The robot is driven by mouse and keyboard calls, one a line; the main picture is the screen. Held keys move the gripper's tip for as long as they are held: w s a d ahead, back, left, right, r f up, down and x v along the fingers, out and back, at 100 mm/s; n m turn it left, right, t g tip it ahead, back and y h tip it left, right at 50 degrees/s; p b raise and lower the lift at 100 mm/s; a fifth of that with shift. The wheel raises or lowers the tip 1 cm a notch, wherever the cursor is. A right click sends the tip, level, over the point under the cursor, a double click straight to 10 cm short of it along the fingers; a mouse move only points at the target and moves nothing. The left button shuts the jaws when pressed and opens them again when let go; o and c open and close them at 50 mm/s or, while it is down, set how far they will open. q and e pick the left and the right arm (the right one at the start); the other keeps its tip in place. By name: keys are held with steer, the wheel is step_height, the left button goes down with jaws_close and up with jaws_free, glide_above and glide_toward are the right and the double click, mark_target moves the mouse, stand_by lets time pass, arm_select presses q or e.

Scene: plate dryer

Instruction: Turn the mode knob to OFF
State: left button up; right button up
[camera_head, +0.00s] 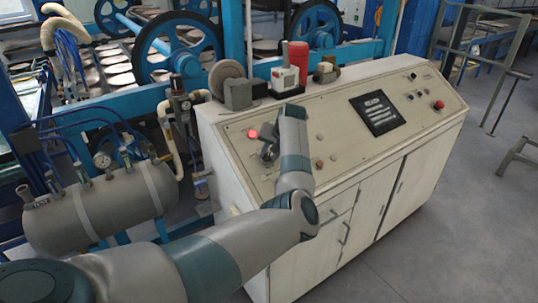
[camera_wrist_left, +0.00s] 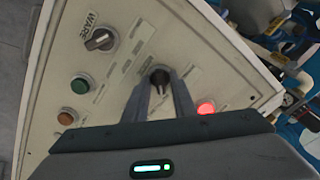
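A dark round knob (camera_wrist_left: 159,76) on the cream sloped control panel (camera_wrist_left: 118,72) shows between the fingertips of my left gripper (camera_wrist_left: 160,86) in the left wrist view. The two fingers are apart, one on each side of the knob; I cannot tell whether they touch it. A second, grey knob (camera_wrist_left: 100,39) with a label partly reading "WARE" sits farther up the panel. Which one is the mode knob is not legible. In the head view my left gripper (camera_head: 268,153) is at the panel's left end, and the arm partly hides the controls there. My right gripper is not in view.
A lit red lamp (camera_wrist_left: 206,106) is right of the fingers. A green button (camera_wrist_left: 80,86) and an orange button (camera_wrist_left: 66,117) are to the left. The head view shows a black screen (camera_head: 379,113), a red button (camera_head: 438,105) and a red cylinder (camera_head: 299,60) on the top ledge.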

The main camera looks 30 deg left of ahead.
arm_select(q)
steer(key=shift+c, duration=1.1)
steer(key=shift+n, duration=0.3)
steer(key=shift+n+b, duration=0.65)
steer(key=shift+n, duration=0.45)
steer(key=n+b, duration=0.2)
steer(key=n, duration=0.4)
steer(key=shift+w, duration=0.1)
steer(key=o, duration=0.7)
